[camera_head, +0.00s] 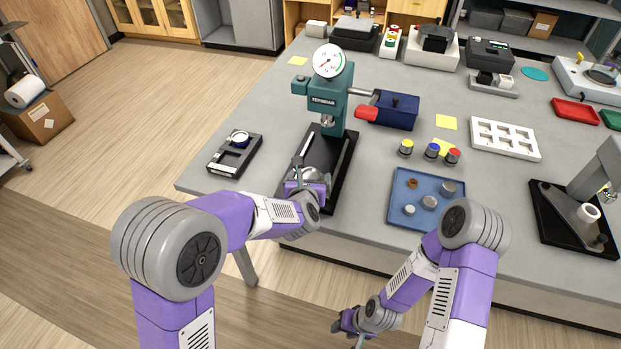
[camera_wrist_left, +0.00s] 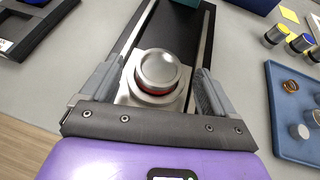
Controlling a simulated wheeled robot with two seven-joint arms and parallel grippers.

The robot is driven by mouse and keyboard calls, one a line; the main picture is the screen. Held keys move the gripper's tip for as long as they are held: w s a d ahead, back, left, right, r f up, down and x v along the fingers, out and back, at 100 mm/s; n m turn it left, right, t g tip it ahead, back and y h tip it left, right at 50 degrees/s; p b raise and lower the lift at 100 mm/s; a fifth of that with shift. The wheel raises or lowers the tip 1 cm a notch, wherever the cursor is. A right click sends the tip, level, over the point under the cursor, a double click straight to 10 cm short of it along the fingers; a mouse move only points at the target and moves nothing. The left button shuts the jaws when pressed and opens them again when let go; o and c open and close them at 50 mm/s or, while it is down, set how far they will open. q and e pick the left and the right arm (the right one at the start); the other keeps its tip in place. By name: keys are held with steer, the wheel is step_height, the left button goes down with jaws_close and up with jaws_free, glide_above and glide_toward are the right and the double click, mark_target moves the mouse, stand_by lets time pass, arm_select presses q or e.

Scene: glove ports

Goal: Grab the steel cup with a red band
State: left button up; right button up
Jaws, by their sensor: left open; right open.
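The steel cup with a red band (camera_wrist_left: 160,72) sits upright on a square metal block on the black base of the teal press (camera_head: 328,100). The red band shows low around the cup's front in the left wrist view. My left gripper (camera_wrist_left: 156,80) is open, with one finger on each side of the cup and block. Gaps show between the fingers and the cup. In the head view, my left gripper (camera_head: 307,188) is at the front end of the press base and partly covers the cup. My right gripper (camera_head: 347,326) is open, low in front of the table, away from everything.
A blue tray (camera_head: 397,212) with several small metal parts lies right of the press. Three small capped jars (camera_head: 432,151) stand behind it. A black device (camera_head: 235,154) lies left of the press. The press head and dial gauge (camera_head: 328,61) rise behind the cup.

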arm_select(q)
steer(key=shift+w+f, duration=0.2)
steer(key=shift+w, duration=0.2)
steer(key=c, duration=1.5)
steer(key=shift+r, duration=0.1)
